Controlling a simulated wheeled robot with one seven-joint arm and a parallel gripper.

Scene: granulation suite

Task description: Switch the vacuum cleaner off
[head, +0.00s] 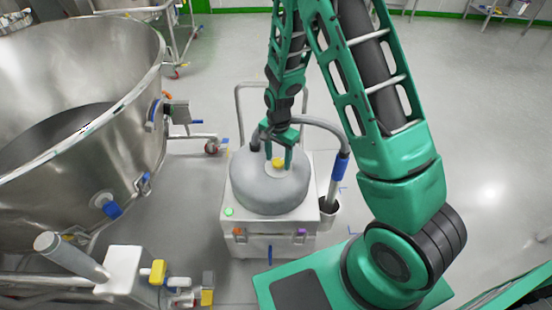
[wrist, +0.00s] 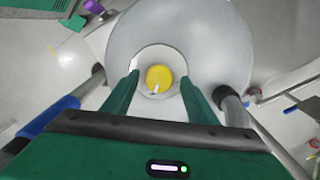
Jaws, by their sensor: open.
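The vacuum cleaner (head: 262,190) stands on the floor in front of me, with a grey domed lid on a pale square body. A round yellow knob (wrist: 159,78) with a small white mark sits in a pale recessed disc on top of the dome; it also shows in the head view (head: 278,162). A green light (head: 229,212) shows on the body's front left corner. My gripper (wrist: 156,85) is open above the dome, pointing down. Its two green fingers stand on either side of the knob, apart from it in the wrist view. Their exact height over the lid is unclear.
A hose with a blue cuff (head: 341,168) curves from the dome to a holder at the right. A large steel bowl (head: 120,60) stands close on the left, with a valve pipe (head: 120,270) at the front left. Open floor (head: 480,120) lies to the right.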

